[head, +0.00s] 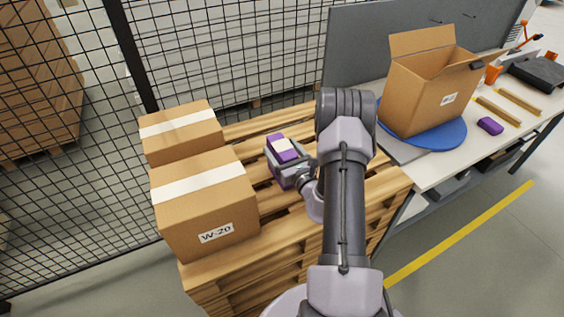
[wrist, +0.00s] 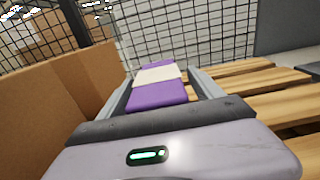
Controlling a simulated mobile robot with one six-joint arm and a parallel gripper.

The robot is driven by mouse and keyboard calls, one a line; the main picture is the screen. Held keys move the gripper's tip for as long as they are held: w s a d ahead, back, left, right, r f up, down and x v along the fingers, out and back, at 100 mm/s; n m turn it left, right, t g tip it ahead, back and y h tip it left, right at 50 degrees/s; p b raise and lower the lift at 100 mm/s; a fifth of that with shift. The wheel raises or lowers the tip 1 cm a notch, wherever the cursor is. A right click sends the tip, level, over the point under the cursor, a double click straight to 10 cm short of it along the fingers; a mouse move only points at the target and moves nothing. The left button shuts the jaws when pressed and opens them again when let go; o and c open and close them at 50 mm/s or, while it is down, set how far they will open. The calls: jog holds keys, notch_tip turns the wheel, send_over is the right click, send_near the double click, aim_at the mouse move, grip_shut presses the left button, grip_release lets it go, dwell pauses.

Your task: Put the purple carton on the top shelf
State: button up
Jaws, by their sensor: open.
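A purple carton with a white band (head: 284,149) is over the wooden pallet, right of the cardboard boxes. It also shows in the wrist view (wrist: 157,95), between the two grey fingers. My gripper (head: 287,168) is open, with its fingers on either side of the carton. I cannot tell whether either finger touches it. The carton's lower part is hidden by my gripper, so I cannot tell whether it rests on the pallet. No top shelf can be made out in either view.
Two taped cardboard boxes, one marked W-20 (head: 205,206), stand on the pallet (head: 232,276). A mesh fence (head: 230,50) runs behind. At right, a workbench (head: 436,172) bears an open carton (head: 425,95) on a blue disc (head: 447,137) and a small purple block (head: 490,126).

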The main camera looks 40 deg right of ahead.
grip_shut()
jog(key=shift+r, duration=0.1)
dwell(0.3)
